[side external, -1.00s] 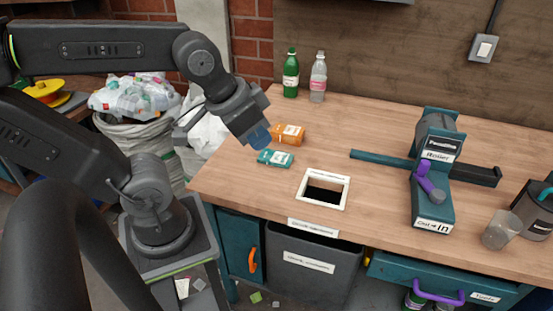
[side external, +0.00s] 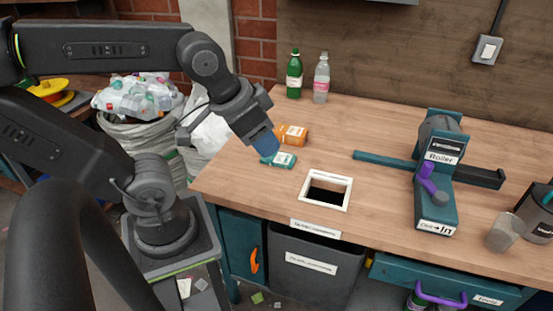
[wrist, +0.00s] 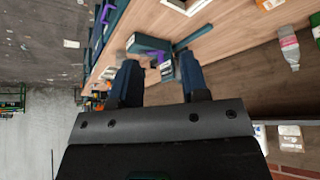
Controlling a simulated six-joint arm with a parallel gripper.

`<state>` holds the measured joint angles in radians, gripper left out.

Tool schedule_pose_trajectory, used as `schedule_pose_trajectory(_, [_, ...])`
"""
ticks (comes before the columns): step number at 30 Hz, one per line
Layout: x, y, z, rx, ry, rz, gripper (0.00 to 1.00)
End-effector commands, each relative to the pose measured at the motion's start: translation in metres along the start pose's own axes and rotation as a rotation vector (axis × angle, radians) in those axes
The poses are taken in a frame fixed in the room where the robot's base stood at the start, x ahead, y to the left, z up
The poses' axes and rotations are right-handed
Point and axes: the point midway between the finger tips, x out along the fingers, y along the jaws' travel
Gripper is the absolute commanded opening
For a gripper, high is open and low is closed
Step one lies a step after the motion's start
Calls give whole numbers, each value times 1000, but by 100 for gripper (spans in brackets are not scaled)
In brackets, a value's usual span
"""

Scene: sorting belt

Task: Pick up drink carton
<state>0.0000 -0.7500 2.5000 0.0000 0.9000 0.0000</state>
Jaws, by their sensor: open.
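Two small cartons lie near the table's left part in the side external view. One is orange with a white label (side external: 294,135); the other is teal with a white label (side external: 283,160). I cannot tell which is the drink carton.
A white-framed square opening (side external: 328,190) lies right of the cartons. A green bottle (side external: 294,75) and a clear bottle (side external: 321,80) stand at the back. A teal roller device (side external: 437,175) stands at the right, a clear cup (side external: 503,232) beyond it.

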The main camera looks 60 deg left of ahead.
Motion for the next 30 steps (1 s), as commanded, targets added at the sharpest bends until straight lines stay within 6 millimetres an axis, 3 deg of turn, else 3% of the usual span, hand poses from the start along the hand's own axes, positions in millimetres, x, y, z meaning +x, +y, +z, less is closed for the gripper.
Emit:
schedule_pose_trajectory(2, [0,0,0,0,0,0,49])
schedule_pose_trajectory(17, [0,0,0,0,0,0,97])
schedule_pose_trajectory(25, [1,-2,-2,-24,-6,-4,97])
schedule_pose_trajectory(30, [15,-22,-27,-286,-64,-48,97])
